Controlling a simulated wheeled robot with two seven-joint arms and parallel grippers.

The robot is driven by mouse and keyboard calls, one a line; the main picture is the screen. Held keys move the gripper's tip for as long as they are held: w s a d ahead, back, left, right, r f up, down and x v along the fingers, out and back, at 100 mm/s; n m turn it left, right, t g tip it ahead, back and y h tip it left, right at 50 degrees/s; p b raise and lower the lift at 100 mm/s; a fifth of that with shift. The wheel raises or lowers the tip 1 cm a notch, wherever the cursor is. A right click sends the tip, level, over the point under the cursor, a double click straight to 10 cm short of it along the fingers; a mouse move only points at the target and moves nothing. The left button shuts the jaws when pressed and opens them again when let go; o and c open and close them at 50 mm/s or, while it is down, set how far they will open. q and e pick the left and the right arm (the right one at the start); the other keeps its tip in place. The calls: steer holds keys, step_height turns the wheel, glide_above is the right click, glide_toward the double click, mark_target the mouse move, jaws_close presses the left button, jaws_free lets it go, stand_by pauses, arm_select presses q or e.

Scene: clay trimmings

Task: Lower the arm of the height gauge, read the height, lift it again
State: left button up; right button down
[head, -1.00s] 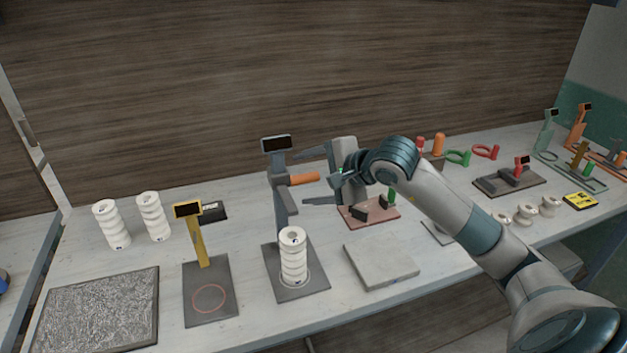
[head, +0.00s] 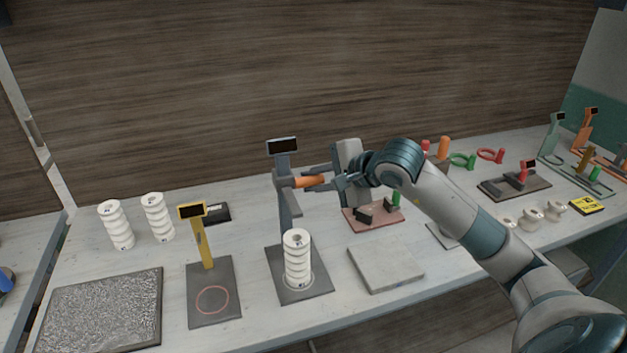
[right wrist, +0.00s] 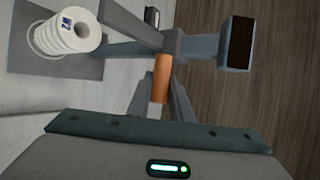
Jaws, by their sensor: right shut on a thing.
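The height gauge (head: 285,210) is a grey post on a dark base plate, with a dark display (head: 283,145) on top and an orange handle (head: 309,182) on its sliding arm. A white ribbed stack (head: 298,258) stands upright on its base, below the arm, with a visible gap between them. My right gripper (head: 318,180) is shut on the orange handle from the right. In the right wrist view the handle (right wrist: 162,78) sits between the fingers, and the white stack (right wrist: 68,32) shows at upper left. The display's reading cannot be made out. My left gripper is not in view.
A yellow-posted scale (head: 201,240) stands left of the gauge, with two white ribbed stacks (head: 157,217) behind it. A grey slab (head: 386,268) and a reddish fixture (head: 373,215) lie to the right. A textured mat (head: 100,312) lies at front left.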

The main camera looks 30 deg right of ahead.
steer(key=shift+r, duration=1)
steer(key=c, duration=0.8)
jaws_free()
steer(key=shift+o, duration=0.2)
steer(key=shift+s, duration=0.1)
